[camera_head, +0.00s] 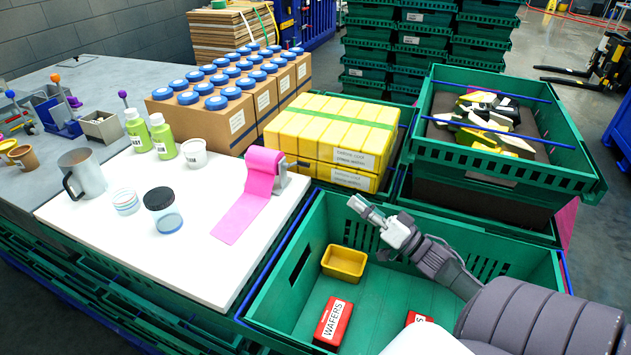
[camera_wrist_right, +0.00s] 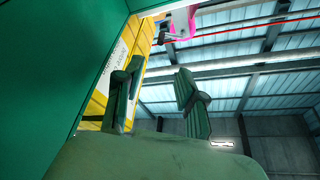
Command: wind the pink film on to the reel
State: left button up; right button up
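The pink film (camera_head: 242,214) lies as a flat strip on the white board. Its upper end curves up over the reel (camera_head: 281,178), a grey stand at the board's right edge; most of the reel is hidden behind the film. In the right wrist view a bit of pink film (camera_wrist_right: 181,22) shows at the top. My right gripper (camera_head: 372,212) is above the green crate, right of the reel and apart from the film. Its two fingers (camera_wrist_right: 158,94) stand apart with nothing between them. My left gripper is out of view.
The green crate (camera_head: 545,270) under my right arm holds a yellow tray (camera_head: 344,263) and red wafer boxes (camera_head: 333,321). Yellow packs (camera_head: 335,135) stand behind the reel.

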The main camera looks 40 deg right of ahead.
jog(key=p+x, duration=0.1)
jog(key=x, duration=1.1)
jog(key=shift+r+p, duration=0.2)
jog(key=shift+p, duration=0.1)
jog(key=shift+w+a+r, duration=0.15)
jog(key=shift+w+a, duration=0.05)
jog(key=shift+w, duration=0.5)
jog(key=shift+c, duration=0.2)
grip_shut()
jog(key=shift+d+r+n+y+b, duration=0.1)
jog(key=shift+n+y+b, duration=0.1)
jog(key=shift+n, duration=0.3)
jog(key=shift+d+r+n+y+b, duration=0.1)
jog(key=shift+r+n+y+b, duration=0.1)
jog(key=shift+n, duration=0.3)
